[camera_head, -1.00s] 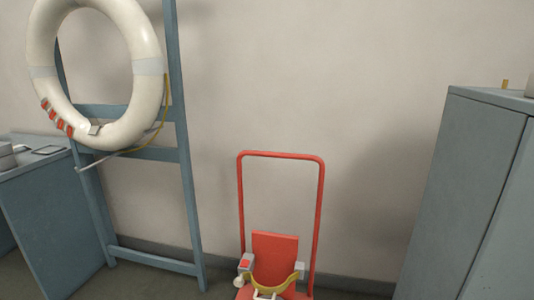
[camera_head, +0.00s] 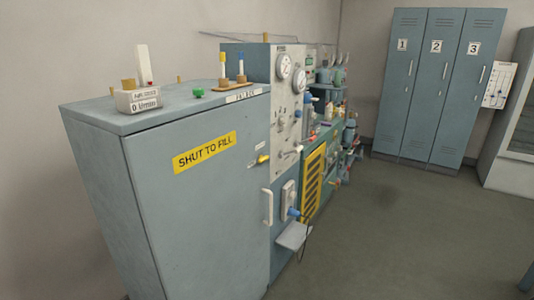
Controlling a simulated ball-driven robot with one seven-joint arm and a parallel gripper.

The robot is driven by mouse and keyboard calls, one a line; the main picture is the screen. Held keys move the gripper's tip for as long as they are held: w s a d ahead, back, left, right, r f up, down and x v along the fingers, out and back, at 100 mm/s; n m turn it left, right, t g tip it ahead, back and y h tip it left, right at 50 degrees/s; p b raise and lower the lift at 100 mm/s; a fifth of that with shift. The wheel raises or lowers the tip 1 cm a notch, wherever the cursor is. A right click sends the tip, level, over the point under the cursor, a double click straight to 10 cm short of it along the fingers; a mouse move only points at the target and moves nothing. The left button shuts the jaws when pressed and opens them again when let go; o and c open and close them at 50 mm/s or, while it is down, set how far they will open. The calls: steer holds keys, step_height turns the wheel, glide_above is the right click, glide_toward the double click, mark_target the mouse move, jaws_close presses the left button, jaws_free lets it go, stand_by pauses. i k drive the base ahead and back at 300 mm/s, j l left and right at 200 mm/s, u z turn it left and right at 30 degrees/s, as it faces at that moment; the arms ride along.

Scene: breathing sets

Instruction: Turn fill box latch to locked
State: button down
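The fill box, a grey-blue cabinet (camera_head: 190,235) with a yellow "SHUT TO FILL" label (camera_head: 205,152), stands at the left in the head view. Its door looks closed. A small yellow-and-white part (camera_head: 262,160), perhaps the latch, sits near the door's upper right edge; its setting is too small to read. A white pull handle (camera_head: 267,207) is below it. My gripper is not in view.
A gauge panel (camera_head: 290,100) and a yellow slatted guard (camera_head: 313,180) stand right of the box. A small shelf (camera_head: 294,236) juts out low beside it. Numbered lockers (camera_head: 430,90) line the back. Open floor (camera_head: 400,235) lies at the right.

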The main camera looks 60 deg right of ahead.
mark_target(261, 159)
steer(key=z, duration=1.15)
